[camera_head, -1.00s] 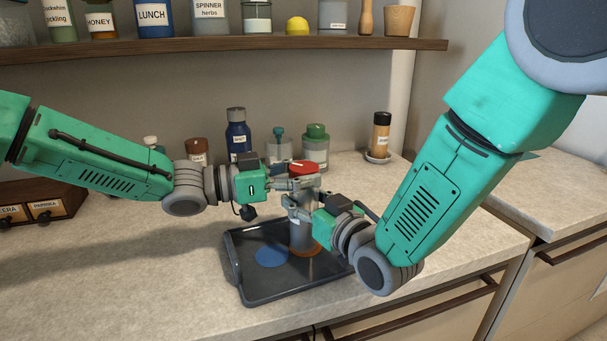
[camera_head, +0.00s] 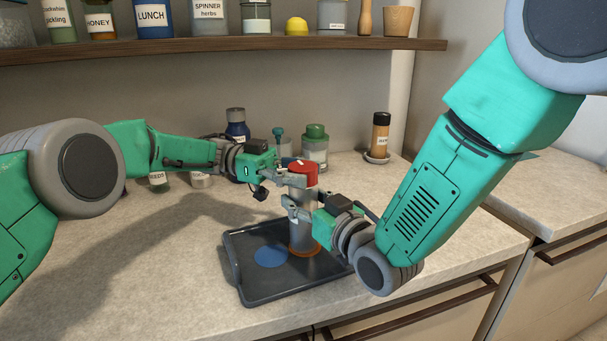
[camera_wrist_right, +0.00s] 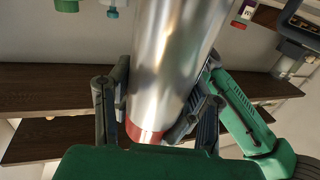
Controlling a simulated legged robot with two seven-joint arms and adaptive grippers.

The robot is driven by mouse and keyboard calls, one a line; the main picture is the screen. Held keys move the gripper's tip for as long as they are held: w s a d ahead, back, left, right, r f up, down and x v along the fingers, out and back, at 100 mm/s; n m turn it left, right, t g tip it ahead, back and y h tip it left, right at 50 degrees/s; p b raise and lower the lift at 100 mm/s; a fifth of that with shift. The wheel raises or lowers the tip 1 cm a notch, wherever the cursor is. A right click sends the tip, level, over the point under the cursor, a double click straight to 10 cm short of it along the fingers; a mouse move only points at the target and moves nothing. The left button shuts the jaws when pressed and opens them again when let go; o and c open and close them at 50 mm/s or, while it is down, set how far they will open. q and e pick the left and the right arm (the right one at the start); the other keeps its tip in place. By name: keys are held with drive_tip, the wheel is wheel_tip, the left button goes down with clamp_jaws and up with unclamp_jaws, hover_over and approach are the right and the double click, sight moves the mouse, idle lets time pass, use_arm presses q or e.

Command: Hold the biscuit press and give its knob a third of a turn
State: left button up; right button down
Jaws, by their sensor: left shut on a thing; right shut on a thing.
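The biscuit press (camera_head: 302,232) is a grey metal cylinder with a red knob (camera_head: 303,172) on top and an orange ring at its foot. It stands upright on a dark tray (camera_head: 250,295). My left gripper (camera_head: 290,175) is shut on the red knob from the left. My right gripper (camera_head: 298,202) is shut on the upper body of the press, just below the knob. In the right wrist view the shiny cylinder (camera_wrist_right: 175,60) passes between the right fingers (camera_wrist_right: 155,110), and a red part (camera_wrist_right: 145,132) shows at its lower end. The fingertip contacts are partly hidden.
A blue disc (camera_head: 271,257) lies on the tray beside the press. Behind stand a blue bottle (camera_head: 237,130), a green-capped jar (camera_head: 315,145) and a brown shaker (camera_head: 380,135) on a saucer. A shelf (camera_head: 200,48) with jars runs above. The counter front left is clear.

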sight(303, 166)
use_arm(q)
drive_tip(key=shift+m+g, duration=0.3)
idle(0.7)
drive_tip(key=o, duration=1.2)
drive_tip(key=shift+y, duration=0.3)
drive_tip(key=shift+o, duration=0.2)
drive_tip(key=shift+s, duration=0.1)
wheel_tip(303, 166, up, 10)
drive_tip(key=shift+f, duration=0.1)
